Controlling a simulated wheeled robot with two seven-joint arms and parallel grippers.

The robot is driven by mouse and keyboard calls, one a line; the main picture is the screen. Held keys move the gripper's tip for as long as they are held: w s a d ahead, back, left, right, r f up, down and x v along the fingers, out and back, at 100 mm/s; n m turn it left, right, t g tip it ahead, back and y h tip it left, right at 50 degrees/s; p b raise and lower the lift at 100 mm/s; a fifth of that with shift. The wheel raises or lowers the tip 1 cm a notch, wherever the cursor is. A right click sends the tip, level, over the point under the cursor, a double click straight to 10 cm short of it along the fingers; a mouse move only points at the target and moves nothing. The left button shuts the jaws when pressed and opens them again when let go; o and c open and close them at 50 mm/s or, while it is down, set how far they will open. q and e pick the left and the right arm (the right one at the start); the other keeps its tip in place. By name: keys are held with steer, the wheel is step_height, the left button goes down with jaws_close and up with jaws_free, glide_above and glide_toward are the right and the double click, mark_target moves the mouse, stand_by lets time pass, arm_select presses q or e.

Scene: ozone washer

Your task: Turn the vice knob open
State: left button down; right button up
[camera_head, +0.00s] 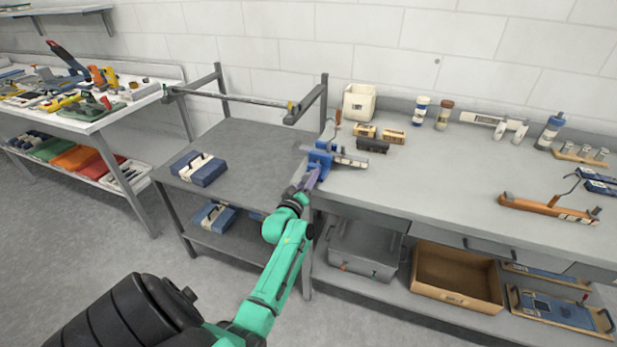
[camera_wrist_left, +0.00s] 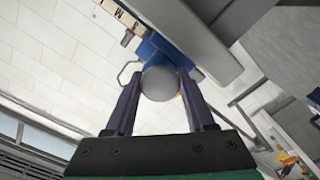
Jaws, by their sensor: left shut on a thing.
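The blue vice (camera_head: 322,155) sits at the left front corner of the grey workbench (camera_head: 440,180). In the left wrist view the vice's blue body (camera_wrist_left: 165,52) is beyond a round grey knob (camera_wrist_left: 160,84). My left gripper (camera_head: 310,182) reaches up to the vice from the front. In the left wrist view its two purple fingers (camera_wrist_left: 160,98) are on either side of the knob and shut on it. In the head view the knob is hidden by the gripper. My right gripper is not in view.
Small boxes (camera_head: 364,131) and a dark block (camera_head: 372,145) lie close behind the vice. A metal frame stand (camera_head: 240,140) is to its left. An orange tool (camera_head: 545,207) lies on the right. The bench's middle is clear.

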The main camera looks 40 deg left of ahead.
arm_select(q)
steer(key=n, duration=0.3)
steer(key=shift+n, duration=0.3)
steer(key=n, duration=0.3)
steer(key=shift+f+n+p, duration=0.1)
steer(key=shift+n+p, duration=0.2)
steer(key=shift+p, duration=0.1)
steer(key=n, duration=0.3)
steer(key=shift+n, duration=0.4)
steer(key=n, duration=0.3)
steer(key=shift+n, duration=0.3)
steer(key=n+p, duration=0.1)
steer(key=n, duration=0.5)
steer(key=n+p, duration=0.2)
steer(key=n, duration=0.4)
steer(key=shift+n, duration=0.3)
steer(key=shift+c, duration=1.4)
jaws_free()
